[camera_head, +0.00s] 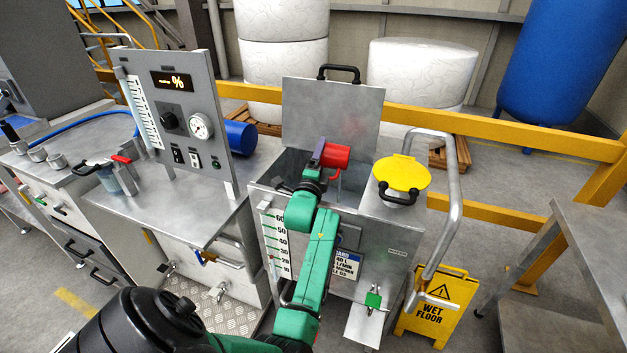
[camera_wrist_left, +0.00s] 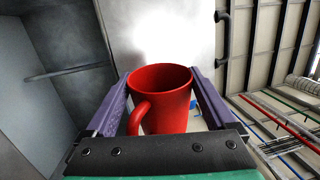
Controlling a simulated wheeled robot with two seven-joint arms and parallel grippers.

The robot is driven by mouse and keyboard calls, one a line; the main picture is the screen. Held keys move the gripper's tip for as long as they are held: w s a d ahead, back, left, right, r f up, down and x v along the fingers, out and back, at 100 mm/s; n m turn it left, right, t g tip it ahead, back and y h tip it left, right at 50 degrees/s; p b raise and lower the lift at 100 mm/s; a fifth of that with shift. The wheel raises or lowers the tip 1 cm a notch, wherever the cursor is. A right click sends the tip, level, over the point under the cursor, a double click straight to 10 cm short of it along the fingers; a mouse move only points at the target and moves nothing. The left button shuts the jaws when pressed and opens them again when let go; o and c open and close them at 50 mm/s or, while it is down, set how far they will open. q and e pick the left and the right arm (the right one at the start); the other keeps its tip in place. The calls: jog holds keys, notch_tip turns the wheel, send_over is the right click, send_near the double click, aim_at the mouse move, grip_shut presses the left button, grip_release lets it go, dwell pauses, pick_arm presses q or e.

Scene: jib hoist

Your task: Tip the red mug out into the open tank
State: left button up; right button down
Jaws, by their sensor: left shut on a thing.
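The red mug (camera_head: 336,156) is held over the opening of the metal tank (camera_head: 291,163), in front of its raised lid (camera_head: 335,112). The mug lies tipped on its side. My left gripper (camera_head: 319,154) is shut on it. In the left wrist view the red mug (camera_wrist_left: 165,98) sits between the purple fingers of the left gripper (camera_wrist_left: 160,80), with its handle towards the camera. I look partly into its mouth; its contents cannot be made out. The tank floor is hidden. My right gripper is not in view.
A yellow round cover (camera_head: 402,172) and a bent metal rail (camera_head: 454,195) stand right of the opening. A gauge panel (camera_head: 180,115) rises at left. A wet-floor sign (camera_head: 437,303) stands at lower right. Yellow barriers (camera_head: 500,134) run behind.

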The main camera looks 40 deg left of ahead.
pick_arm(q)
jog(key=shift+s+a+n+y+p, duration=0.1)
jog(key=shift+a+n+y+p, duration=0.1)
jog(key=shift+n, duration=0.65)
jog(key=shift+s+a+n+y+p, duration=0.1)
jog(key=shift+a+n+p, duration=0.1)
jog(key=shift+n, duration=0.6)
jog(key=shift+s+a+n+y+p, duration=0.1)
jog(key=shift+a+n+p, duration=0.1)
jog(key=shift+n, duration=0.65)
dwell(0.3)
dwell(0.9)
